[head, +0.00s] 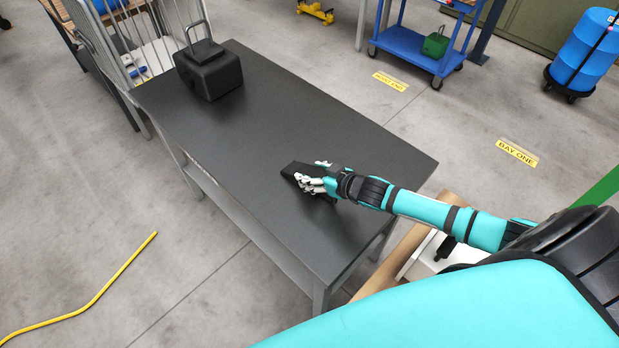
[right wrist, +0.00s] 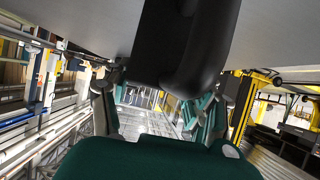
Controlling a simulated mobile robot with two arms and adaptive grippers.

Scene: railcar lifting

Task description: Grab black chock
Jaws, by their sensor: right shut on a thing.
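The black chock (head: 297,168) is a dark wedge-like piece at the near right part of the dark table (head: 255,140). My right gripper (head: 318,179) is shut on it, with the light fingers around its right end. In the right wrist view the dark chock (right wrist: 205,50) fills the upper middle, between the fingers. I cannot tell whether the chock rests on the table or is slightly above it. My left gripper is not in view.
A black box with a handle (head: 208,72) stands at the table's far left end. A wire rack (head: 130,50) adjoins that end. A blue cart (head: 415,45) and blue barrel (head: 587,48) stand beyond. A yellow hose (head: 100,295) lies on the floor. The table's middle is clear.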

